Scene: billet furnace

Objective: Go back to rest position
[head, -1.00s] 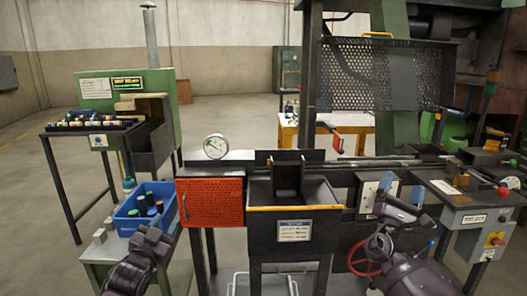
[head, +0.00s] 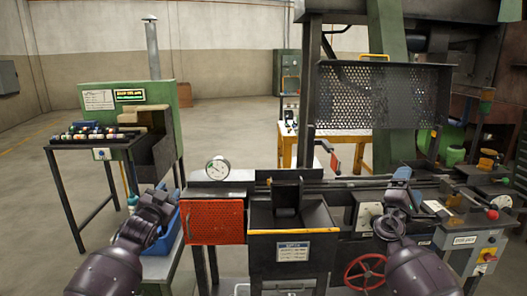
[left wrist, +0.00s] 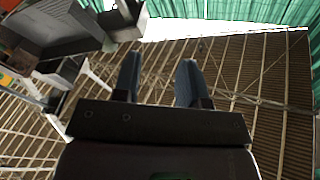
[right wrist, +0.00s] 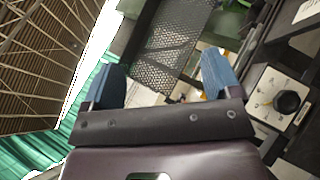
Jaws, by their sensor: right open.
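My left gripper (head: 168,193) is raised at the lower left of the head view, in front of the blue bin (head: 165,238), and hides much of it. In the left wrist view its two blue fingers (left wrist: 159,78) stand apart with nothing between them. My right gripper (head: 402,185) is raised at the right of the head view, in front of the machine bench. In the right wrist view its blue fingers (right wrist: 160,80) are wide apart and empty.
An orange perforated panel (head: 215,221) and a black chute (head: 290,218) stand between my arms. A dial gauge (head: 217,168) sits above the panel. A red handwheel (head: 365,273) is below my right gripper. A control box (head: 470,250) stands at right. A side table (head: 90,143) is at left.

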